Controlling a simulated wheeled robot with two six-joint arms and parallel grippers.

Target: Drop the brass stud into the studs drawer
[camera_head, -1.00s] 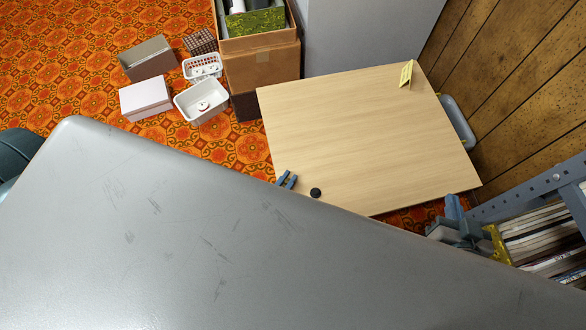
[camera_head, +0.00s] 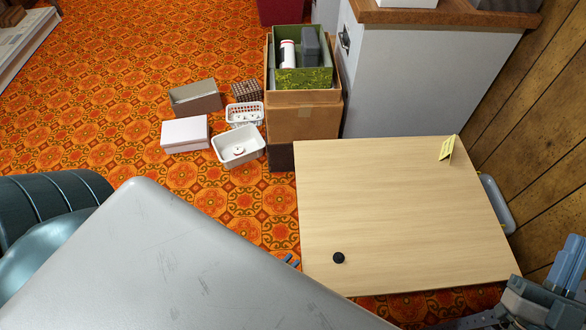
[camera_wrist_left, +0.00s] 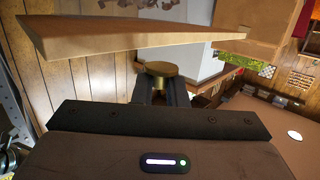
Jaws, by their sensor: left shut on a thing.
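The brass stud (camera_wrist_left: 160,68) shows in the left wrist view as a small round brass head between the dark jaws of my left gripper (camera_wrist_left: 160,86), which is shut on it. In the head view only the blue fingertips of my left gripper (camera_head: 292,260) show, beside the near left edge of the pale wooden tabletop (camera_head: 400,205). A large grey surface hides the rest of it, and the stud is not visible there. My right gripper (camera_head: 568,265) has blue fingers at the lower right; its opening is unclear. I cannot make out a studs drawer in either view.
A black round piece (camera_head: 338,258) and a yellow folded card (camera_head: 447,148) are on the tabletop. White baskets (camera_head: 238,146) and boxes (camera_head: 185,133) stand on the orange patterned floor. A cardboard box (camera_head: 303,121) stands behind the tabletop, and wood panelling (camera_head: 530,110) runs along the right.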

